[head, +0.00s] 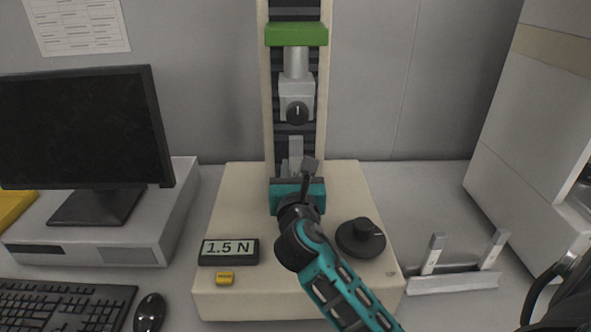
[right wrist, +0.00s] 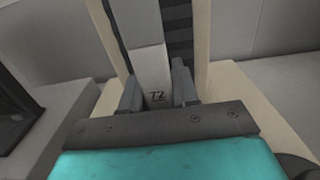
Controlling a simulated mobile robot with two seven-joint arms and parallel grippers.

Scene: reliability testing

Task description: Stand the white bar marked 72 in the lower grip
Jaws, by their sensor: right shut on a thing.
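The white bar marked 72 (right wrist: 155,75) stands upright between the two fingers of my right gripper (right wrist: 157,92) in the right wrist view. The number shows near its lower end, close to the gripper's dark plate. In the head view my right gripper (head: 296,172) is at the testing machine's column, shut on the bar (head: 296,147). The upper grip (head: 296,95) with its dark knob is above the bar, with a gap between. The lower grip is hidden behind my gripper and arm, so I cannot tell whether the bar touches it.
A grey rack (head: 455,281) with white bars standing in it is at the right. On the machine's cream base (head: 225,300) are a 1.5 N display (head: 229,251), a yellow block (head: 225,279) and a black round knob (head: 361,238). A monitor (head: 85,130) stands left.

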